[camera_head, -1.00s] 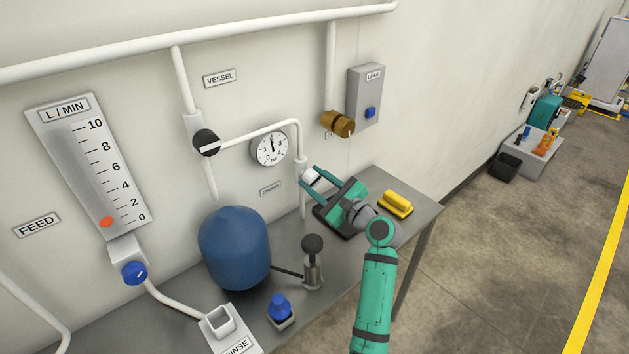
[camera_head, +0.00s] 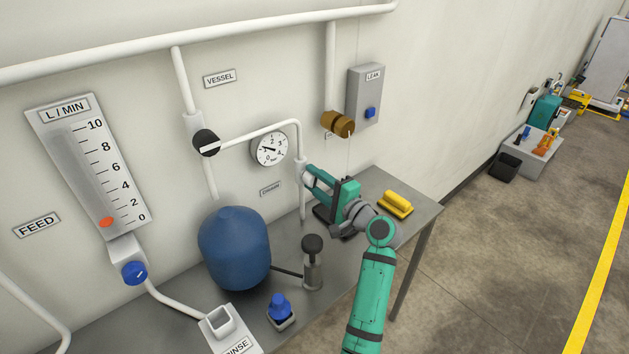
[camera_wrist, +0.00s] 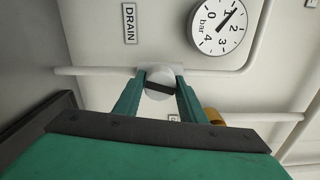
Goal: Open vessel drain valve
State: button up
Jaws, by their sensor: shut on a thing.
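The drain valve's white round knob (camera_wrist: 159,74) has a dark bar across it and sits on a wall pipe near the DRAIN label (camera_wrist: 129,22). In the wrist view my gripper (camera_wrist: 160,92) has one green finger on each side of the knob and is shut on it. The DRAIN label also shows in the head view (camera_head: 270,189). The round bar gauge (camera_head: 269,149) is above left of my gripper, its needle pointing left, near 1 in the wrist view (camera_wrist: 217,27).
A blue vessel (camera_head: 235,250) and a hand pump (camera_head: 312,265) stand on the grey bench left of my arm. A yellow block (camera_head: 396,204) lies to the right. A black knob (camera_head: 206,143) and a brass valve (camera_head: 338,124) are on the wall pipes above.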

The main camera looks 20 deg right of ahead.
jog(key=shift+d+f+n, duration=0.1)
jog(key=shift+n, duration=1.4)
jog(key=o, duration=1.1)
jog(key=shift+c, duration=0.2)
jog(key=shift+s, duration=0.1)
jog(key=v, duration=1)
jog(key=shift+s, duration=0.35)
jog(key=shift+w, duration=0.1)
